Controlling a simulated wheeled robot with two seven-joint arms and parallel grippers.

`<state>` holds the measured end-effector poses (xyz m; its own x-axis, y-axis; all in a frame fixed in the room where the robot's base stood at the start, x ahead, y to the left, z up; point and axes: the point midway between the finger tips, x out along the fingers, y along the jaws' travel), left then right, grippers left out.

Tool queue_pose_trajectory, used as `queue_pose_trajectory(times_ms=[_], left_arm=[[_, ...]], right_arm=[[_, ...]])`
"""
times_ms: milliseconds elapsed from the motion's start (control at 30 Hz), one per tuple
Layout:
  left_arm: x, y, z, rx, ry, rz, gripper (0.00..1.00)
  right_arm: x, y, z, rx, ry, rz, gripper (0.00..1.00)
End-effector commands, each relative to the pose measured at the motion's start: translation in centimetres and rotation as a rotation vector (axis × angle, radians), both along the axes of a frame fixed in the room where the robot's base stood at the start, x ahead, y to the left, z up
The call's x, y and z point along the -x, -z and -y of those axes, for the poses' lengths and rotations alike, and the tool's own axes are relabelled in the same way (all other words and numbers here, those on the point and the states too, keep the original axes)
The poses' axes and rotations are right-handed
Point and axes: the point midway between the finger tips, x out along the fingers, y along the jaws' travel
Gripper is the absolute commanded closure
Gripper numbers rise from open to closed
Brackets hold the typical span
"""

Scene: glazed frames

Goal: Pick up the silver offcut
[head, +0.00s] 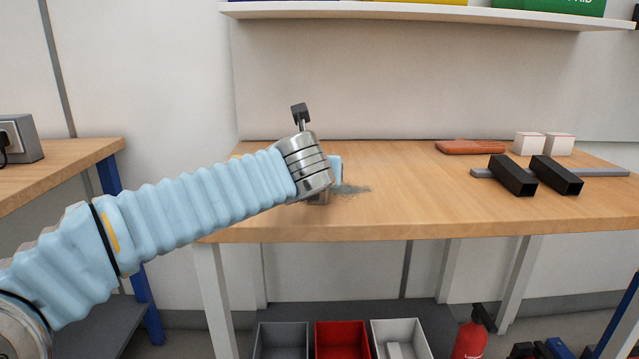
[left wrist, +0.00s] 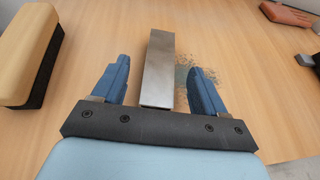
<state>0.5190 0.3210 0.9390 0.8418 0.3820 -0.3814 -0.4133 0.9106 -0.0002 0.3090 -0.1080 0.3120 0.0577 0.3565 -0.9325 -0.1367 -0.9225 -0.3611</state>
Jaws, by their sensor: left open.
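The silver offcut (left wrist: 159,68) is a plain grey metal bar. In the left wrist view it lies lengthwise between the two blue fingers of my left gripper (left wrist: 160,85), with a gap on each side. The gripper is open and does not hold it. In the head view my left gripper (head: 328,180) is low over the left part of the wooden table, mostly behind its own wrist. The offcut cannot be clearly made out there. My right gripper is not in view.
Dark filings (head: 350,190) lie beside the gripper. A brush-like block (left wrist: 28,55) stands left of it in the wrist view. Black square tubes (head: 513,176), a brown glove-like item (head: 470,147) and white boxes (head: 528,144) are further right. The table's front middle is clear.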

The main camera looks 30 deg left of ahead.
Motion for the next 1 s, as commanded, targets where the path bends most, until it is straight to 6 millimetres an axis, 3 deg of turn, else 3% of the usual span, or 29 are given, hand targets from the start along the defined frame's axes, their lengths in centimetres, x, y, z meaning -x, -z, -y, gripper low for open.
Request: queue_pose_trajectory(times_ms=[300,567,933,1000], left_arm=[[-3.9,1.7,-1.6,0.001,0.000,-0.002,0.28],[-4.2,1.9,-1.8,0.001,0.001,-0.001,0.28],[-4.2,1.8,-1.8,0.001,0.001,-0.001,0.83],[-4.2,1.8,-1.8,0.001,0.001,-0.001,0.87]], right_arm=[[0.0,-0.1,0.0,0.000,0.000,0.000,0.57],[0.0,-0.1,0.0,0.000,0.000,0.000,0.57],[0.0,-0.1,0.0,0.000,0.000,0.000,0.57],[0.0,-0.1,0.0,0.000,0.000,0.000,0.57]])
